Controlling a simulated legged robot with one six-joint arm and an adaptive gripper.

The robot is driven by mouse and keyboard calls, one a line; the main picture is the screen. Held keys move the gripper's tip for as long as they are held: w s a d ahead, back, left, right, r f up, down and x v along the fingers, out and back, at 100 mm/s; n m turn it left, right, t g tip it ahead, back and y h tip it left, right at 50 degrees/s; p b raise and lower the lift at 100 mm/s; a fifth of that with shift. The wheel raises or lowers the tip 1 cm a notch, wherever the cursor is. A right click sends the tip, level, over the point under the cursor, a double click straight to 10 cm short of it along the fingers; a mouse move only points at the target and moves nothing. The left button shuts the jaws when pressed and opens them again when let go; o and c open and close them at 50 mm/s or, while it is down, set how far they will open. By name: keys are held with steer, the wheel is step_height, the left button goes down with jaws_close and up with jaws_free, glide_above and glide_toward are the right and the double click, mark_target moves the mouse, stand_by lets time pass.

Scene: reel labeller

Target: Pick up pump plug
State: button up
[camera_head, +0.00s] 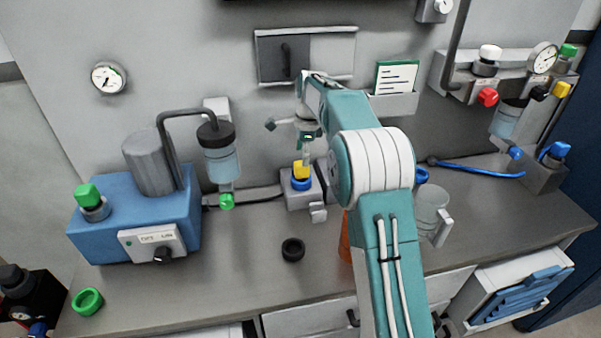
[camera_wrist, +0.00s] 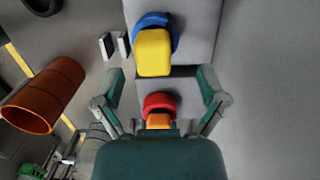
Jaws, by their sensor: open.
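A yellow plug (camera_head: 301,170) with a blue collar stands on a small grey socket block (camera_head: 299,200) at the back of the bench. The wrist view shows the yellow plug (camera_wrist: 154,53) just ahead of my fingertips, and a red collar with an orange part (camera_wrist: 159,108) between the fingers. I cannot tell which one is the pump plug. My gripper (camera_wrist: 161,82) is open, one finger on each side, with no visible hold on anything. In the head view my gripper (camera_head: 308,142) is small, above the block and partly covered by my arm.
A blue pump unit (camera_head: 165,222) with a filter bowl (camera_head: 220,160) stands left. A black ring (camera_head: 292,250) lies in front of the block. A clear jug (camera_head: 430,213) stands right of my arm. An orange cylinder (camera_wrist: 45,95) stands nearby. The front-left bench is mostly clear.

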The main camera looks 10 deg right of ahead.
mark_target(300, 171)
steer(key=f, duration=0.4)
steer(key=shift+s+a+f, duration=0.15)
steer(key=shift+s+f, duration=0.05)
steer(key=shift+s, duration=0.1)
steer(key=shift+a+f, duration=0.25)
steer(key=shift+f, duration=0.25)
steer(key=shift+d, duration=0.1)
jaws_close()
